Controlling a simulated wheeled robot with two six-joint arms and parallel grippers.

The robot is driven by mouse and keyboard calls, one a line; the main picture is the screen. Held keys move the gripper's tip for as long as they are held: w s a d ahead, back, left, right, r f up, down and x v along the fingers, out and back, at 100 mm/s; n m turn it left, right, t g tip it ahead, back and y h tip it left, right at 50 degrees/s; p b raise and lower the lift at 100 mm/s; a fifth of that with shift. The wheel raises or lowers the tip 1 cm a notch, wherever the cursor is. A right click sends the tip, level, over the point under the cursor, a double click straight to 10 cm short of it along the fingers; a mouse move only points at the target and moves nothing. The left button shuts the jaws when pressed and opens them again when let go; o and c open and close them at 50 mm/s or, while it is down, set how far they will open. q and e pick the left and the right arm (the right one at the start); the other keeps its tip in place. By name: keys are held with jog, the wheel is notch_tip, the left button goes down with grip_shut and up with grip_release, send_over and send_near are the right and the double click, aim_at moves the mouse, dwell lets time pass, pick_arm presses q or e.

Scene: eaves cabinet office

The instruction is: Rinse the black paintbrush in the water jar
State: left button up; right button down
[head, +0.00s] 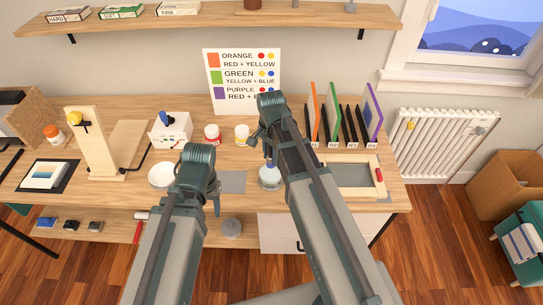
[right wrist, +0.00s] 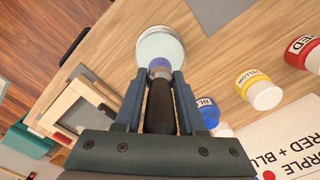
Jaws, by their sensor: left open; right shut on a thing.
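The water jar (head: 270,183) stands near the front of the desk, partly hidden by my right arm. In the right wrist view the jar (right wrist: 161,44) is a round, pale-rimmed vessel with light blue-green water. My right gripper (right wrist: 157,82) is shut on the black paintbrush (right wrist: 160,105), whose blue end points at the jar. The blue end overlaps the jar's near rim in that view; I cannot tell whether it is in the water. In the head view my right gripper (head: 263,140) is just above the jar. My left gripper (head: 216,207) is open at the desk's front edge, largely hidden.
Red (head: 212,135) and yellow (head: 241,134) paint jars stand behind; a blue one (right wrist: 207,112) is beside my right gripper. A wooden-framed tray (head: 378,192) and upright coloured panels (head: 334,112) stand right. A white dish (head: 161,176) is left, a grey mat (head: 233,182) between.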

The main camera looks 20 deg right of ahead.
aim_at(271, 166)
jog(key=shift+f+b, duration=2.4)
jog(key=shift+f, duration=0.25)
jog(key=shift+f+b, duration=0.45)
jog(key=shift+r, duration=0.1)
notch_tip(271, 166, up, 7)
jog(key=p, duration=0.7)
jog(key=shift+f, duration=0.25)
dwell(0.7)
notch_tip(271, 166, down, 6)
jog(key=b, duration=0.6)
jog(key=shift+r, duration=0.1)
jog(key=shift+f+b, duration=0.45)
jog(key=shift+b, duration=0.05)
dwell(1.3)
